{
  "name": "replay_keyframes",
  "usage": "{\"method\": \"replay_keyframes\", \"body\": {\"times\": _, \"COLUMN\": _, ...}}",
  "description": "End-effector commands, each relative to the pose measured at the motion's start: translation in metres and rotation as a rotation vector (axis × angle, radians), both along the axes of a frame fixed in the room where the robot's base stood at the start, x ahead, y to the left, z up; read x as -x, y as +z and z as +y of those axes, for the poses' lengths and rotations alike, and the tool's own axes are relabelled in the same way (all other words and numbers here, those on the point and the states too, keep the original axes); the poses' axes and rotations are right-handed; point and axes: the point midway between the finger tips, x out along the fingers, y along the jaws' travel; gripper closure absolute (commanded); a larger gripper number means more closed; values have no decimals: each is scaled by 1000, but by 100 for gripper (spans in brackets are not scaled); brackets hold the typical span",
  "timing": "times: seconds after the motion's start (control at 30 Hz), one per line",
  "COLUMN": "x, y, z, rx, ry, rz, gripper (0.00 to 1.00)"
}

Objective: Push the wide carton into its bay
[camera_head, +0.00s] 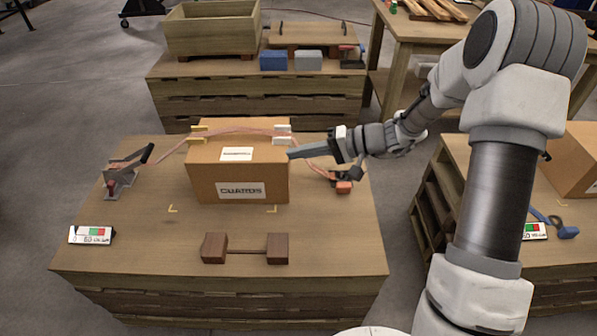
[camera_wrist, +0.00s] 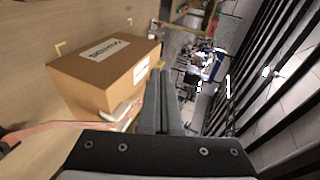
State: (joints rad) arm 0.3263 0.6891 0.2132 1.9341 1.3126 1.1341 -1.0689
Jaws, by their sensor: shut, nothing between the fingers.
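The wide carton (camera_head: 238,170), brown with white labels, stands upright on the wooden table (camera_head: 120,240). Its front label reads like "GUARDS". Yellow corner marks (camera_head: 173,209) lie on the table just in front of it; another shows near its front right. Two dark brown blocks (camera_head: 215,247) joined by a thin bar stand nearer the front edge. My gripper (camera_head: 291,155) is shut and empty, its tips at the carton's right side near the top. In the wrist view the fingers (camera_wrist: 161,75) lie beside the carton (camera_wrist: 105,75); I cannot tell whether they touch it.
A red-based toggle clamp (camera_head: 120,178) stands at left, with a small labelled device (camera_head: 91,235) in front. An orange-red piece (camera_head: 343,185) and a pinkish cable (camera_head: 170,152) lie around the carton. A second carton (camera_head: 575,160) stands on the right table.

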Motion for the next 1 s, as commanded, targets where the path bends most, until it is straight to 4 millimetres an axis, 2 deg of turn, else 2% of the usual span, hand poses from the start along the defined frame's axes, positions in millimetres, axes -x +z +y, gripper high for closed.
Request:
{"method": "replay_keyframes", "body": {"times": 0.03, "x": -10, "y": -24, "z": -2, "rx": -44, "ry": -32, "rz": 4, "gripper": 100}}
{"method": "replay_keyframes", "body": {"times": 0.3, "x": -63, "y": -113, "z": -22, "rx": -236, "ry": -248, "rz": -37, "gripper": 100}}
{"method": "replay_keyframes", "body": {"times": 0.5, "x": -91, "y": -184, "z": -46, "rx": -328, "ry": -437, "rz": -67, "gripper": 100}}
{"method": "replay_keyframes", "body": {"times": 0.6, "x": -98, "y": -212, "z": -56, "rx": -352, "ry": -515, "rz": -79, "gripper": 100}}
{"method": "replay_keyframes", "body": {"times": 0.7, "x": -103, "y": -231, "z": -64, "rx": -366, "ry": -572, "rz": -87, "gripper": 100}}
{"method": "replay_keyframes", "body": {"times": 0.8, "x": -106, "y": -241, "z": -69, "rx": -372, "ry": -604, "rz": -93, "gripper": 100}}
{"method": "replay_keyframes", "body": {"times": 1.0, "x": -117, "y": -246, "z": -59, "rx": -372, "ry": -614, "rz": -97, "gripper": 100}}
